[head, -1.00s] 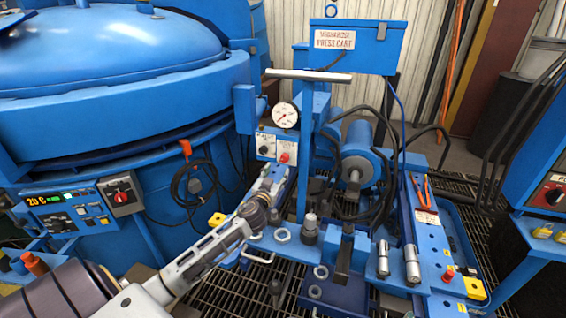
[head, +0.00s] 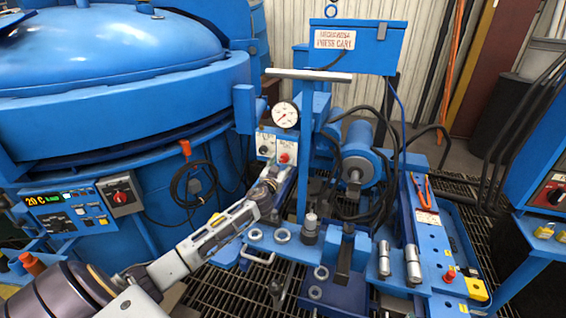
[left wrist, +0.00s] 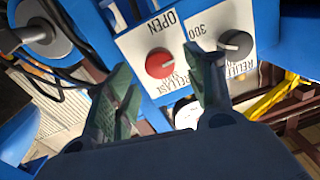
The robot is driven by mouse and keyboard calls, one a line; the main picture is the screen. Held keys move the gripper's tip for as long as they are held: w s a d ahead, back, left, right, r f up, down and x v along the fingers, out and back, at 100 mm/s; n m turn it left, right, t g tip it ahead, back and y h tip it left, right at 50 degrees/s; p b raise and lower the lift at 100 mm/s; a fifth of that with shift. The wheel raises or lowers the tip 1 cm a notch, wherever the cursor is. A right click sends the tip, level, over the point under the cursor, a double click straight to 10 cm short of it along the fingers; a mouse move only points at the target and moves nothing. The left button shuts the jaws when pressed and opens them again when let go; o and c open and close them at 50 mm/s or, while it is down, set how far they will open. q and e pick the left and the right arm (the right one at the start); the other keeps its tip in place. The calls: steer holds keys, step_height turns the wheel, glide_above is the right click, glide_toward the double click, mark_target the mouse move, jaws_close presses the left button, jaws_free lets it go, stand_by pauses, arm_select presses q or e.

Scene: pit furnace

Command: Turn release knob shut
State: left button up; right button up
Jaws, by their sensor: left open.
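The release knob (head: 283,158) is a red round knob on a white plate, under the pressure gauge (head: 285,115) of the blue press cart. In the left wrist view the red knob (left wrist: 160,63) has OPEN printed above it and a partly hidden release label below. My left gripper (head: 274,178) is in front of and just below the panel. Its green-padded fingers are spread, with the red knob seen between their tips; nothing is held. I cannot tell whether they touch it. My right gripper is out of view.
A black knob (left wrist: 236,43) on its own white plate sits beside the red one, close to a finger. A blue upright post (head: 304,165) stands right of the panel. Nuts and metal cylinders (head: 412,264) stand on the cart's deck. The blue furnace (head: 110,95) fills the left.

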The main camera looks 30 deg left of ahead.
mark_target(285, 157)
arm_select(q)
steer(key=shift+w+a, duration=0.15)
steer(key=shift+w, duration=0.45)
steer(key=shift+w+a, duration=0.15)
steer(key=shift+w, duration=0.35)
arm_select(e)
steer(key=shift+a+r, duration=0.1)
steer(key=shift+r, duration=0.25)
arm_select(q)
steer(key=shift+w, duration=0.1)
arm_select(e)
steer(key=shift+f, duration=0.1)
arm_select(q)
steer(key=c, duration=1)
